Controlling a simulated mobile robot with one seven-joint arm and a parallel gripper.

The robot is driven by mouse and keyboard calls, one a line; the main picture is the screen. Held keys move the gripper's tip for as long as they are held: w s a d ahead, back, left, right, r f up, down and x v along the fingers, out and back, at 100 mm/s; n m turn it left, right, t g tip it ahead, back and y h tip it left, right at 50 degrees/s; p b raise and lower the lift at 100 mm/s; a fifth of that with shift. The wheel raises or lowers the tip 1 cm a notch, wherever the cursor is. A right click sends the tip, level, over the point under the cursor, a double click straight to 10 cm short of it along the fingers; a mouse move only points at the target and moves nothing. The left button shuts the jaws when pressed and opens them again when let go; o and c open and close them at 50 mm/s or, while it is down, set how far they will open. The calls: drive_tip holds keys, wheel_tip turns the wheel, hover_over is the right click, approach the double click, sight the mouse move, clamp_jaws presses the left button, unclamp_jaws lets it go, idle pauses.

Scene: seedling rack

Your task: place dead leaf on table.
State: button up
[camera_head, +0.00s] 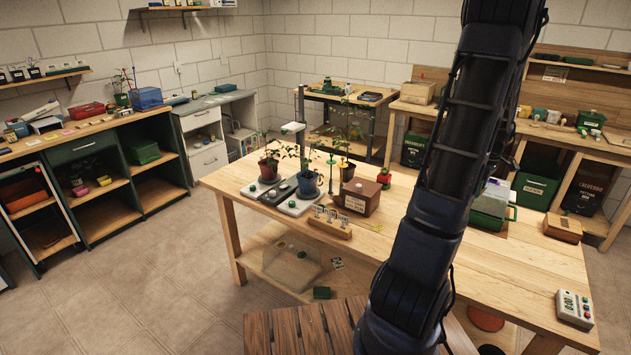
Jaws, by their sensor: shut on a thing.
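The wooden table (505,262) stands in the middle of the room, with a bare top over much of its front and right side. My arm rises across the right half of the view and leaves through the top edge. My gripper is out of view, so I cannot see what it holds. I cannot make out a dead leaf. A seedling in a red-brown pot (269,169) and one in a blue pot (308,184) stand on the table's left part.
A brown box (357,196) stands beside the pots, behind a wooden label holder (331,228). A green-and-clear container (489,207) stands on the right, near a small wooden box (563,228). A timer-like device (574,309) sits at the front right corner.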

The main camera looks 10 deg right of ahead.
drive_tip(key=w+a+m, duration=1.7)
drive_tip(key=w+a, duration=0.4)
drive_tip(key=a, duration=0.4)
drive_tip(key=w+a+m, duration=0.2)
drive_tip(key=a+m, duration=0.6)
drive_tip(key=a, duration=0.7)
drive_tip(key=w+a+m, duration=0.2)
drive_tip(key=a+m, duration=0.6)
drive_tip(key=a, duration=0.8)
drive_tip(key=f, duration=1.9)
drive_tip(key=shift+w+f, duration=0.2)
drive_tip(key=shift+f, duration=0.15)
drive_tip(key=shift+f, duration=0.1)
drive_tip(key=o, duration=1)
